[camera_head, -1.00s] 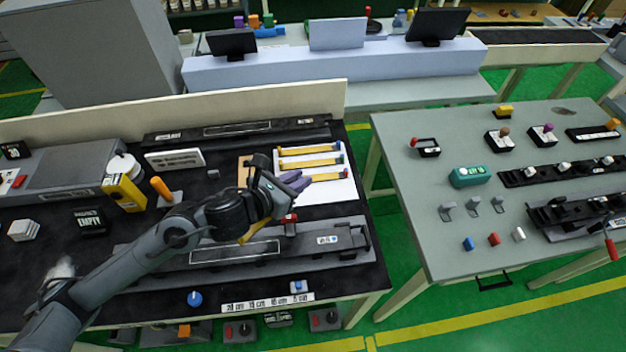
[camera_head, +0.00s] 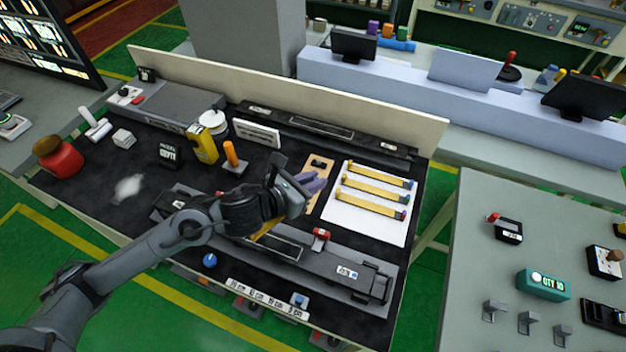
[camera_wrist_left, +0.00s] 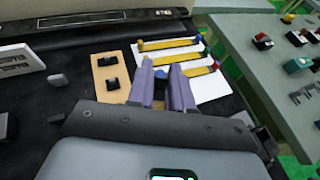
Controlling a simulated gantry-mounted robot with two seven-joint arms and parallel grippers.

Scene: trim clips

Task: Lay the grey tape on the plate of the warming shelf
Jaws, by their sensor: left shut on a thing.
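My left gripper (camera_head: 312,183) has purple fingers and is over the bench, near the left edge of a white sheet. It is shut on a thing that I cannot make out. In the left wrist view the fingers (camera_wrist_left: 163,75) stand close together. A yellow strip (camera_head: 264,230) shows just below the gripper in the head view; I cannot tell whether it is held. No tape can be told as grey. A long black unit with a flat plate (camera_head: 305,125) lies along the back wall; I cannot tell whether it is the warming shelf. My right gripper is not in view.
Several yellow strips with coloured ends lie on the white sheet (camera_head: 355,226). A tan board (camera_wrist_left: 107,85) with black parts is beside it. A long grey fixture (camera_head: 325,283) with a red knob (camera_head: 320,234) fills the front. A yellow box (camera_head: 203,145) and an orange handle (camera_head: 230,153) stand left.

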